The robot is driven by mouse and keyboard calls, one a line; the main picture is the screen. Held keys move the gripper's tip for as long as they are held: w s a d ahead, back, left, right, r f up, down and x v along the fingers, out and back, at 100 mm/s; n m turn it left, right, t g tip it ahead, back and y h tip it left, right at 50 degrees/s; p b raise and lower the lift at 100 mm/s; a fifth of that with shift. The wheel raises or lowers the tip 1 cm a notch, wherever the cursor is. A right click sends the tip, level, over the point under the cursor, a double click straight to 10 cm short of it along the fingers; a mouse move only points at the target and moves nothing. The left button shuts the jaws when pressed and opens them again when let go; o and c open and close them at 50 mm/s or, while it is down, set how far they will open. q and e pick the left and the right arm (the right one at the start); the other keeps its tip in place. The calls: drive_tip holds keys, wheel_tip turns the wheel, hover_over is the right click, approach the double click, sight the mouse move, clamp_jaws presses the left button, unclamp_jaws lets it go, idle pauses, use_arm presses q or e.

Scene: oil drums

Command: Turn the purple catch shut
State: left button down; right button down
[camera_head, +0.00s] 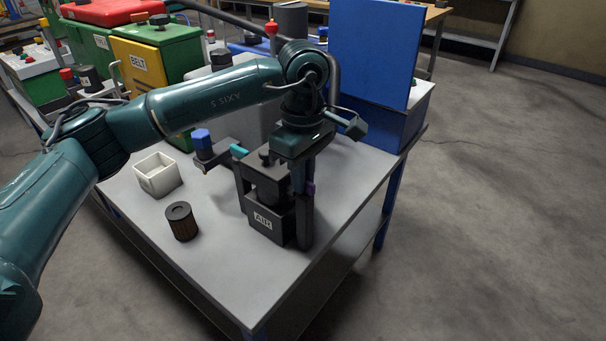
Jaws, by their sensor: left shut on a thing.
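A dark air-filter housing (268,228) with a white label stands upright near the front of the grey workbench. A small patch of the purple catch (311,188) shows at the right side of the housing. Most of it is hidden by my left gripper (304,187), which points down at that side with its fingers shut on the purple catch. A teal catch (239,151) sticks out at the housing's upper left. The catch's exact angle cannot be told. My right gripper is not in view.
A brown cylindrical filter (182,222) and an open white box (158,175) stand left of the housing. A blue-knobbed device (205,146) is behind it. A tall blue panel (376,52) rises at the back right. The bench front (255,290) is clear.

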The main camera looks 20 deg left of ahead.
use_arm(q)
drive_tip(key=c, duration=1.5)
unclamp_jaws()
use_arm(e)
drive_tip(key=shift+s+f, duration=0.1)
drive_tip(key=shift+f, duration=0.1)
use_arm(q)
drive_tip(key=shift+r, duration=0.15)
wheel_tip(320, 180, up, 13)
drive_tip(key=shift+p, duration=0.35)
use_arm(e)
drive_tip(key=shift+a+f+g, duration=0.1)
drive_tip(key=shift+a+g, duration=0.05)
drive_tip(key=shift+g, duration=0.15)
use_arm(q)
drive_tip(key=shift+s, duration=0.1)
